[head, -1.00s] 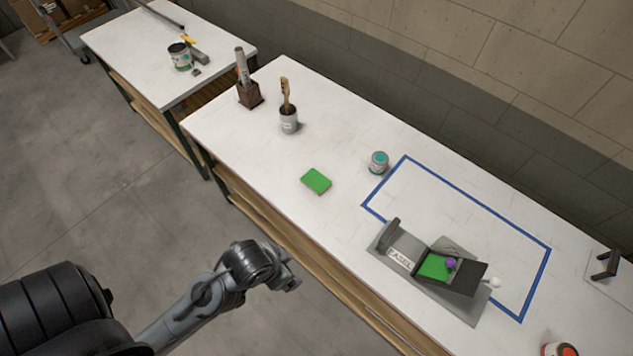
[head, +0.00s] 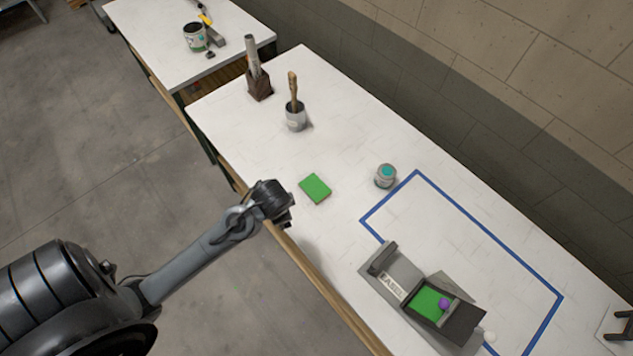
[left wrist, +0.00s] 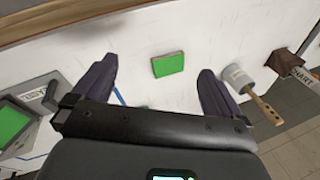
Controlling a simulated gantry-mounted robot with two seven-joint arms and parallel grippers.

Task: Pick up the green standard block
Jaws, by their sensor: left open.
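The green standard block (head: 315,188) is a flat green rectangle lying on the white table, left of the blue-taped outline. It also shows in the left wrist view (left wrist: 168,65), beyond and between my open fingers. My left gripper (head: 284,214) hangs over the table's front edge, close to the block and not touching it. The left wrist view shows its two fingers (left wrist: 158,83) spread apart and empty. My right gripper is not in view.
A grey stand (head: 388,266) holds a green panel with a purple ball. A small can (head: 385,176), a brush cup (head: 296,119) and a dark holder (head: 260,88) stand farther back. The tabletop around the block is clear.

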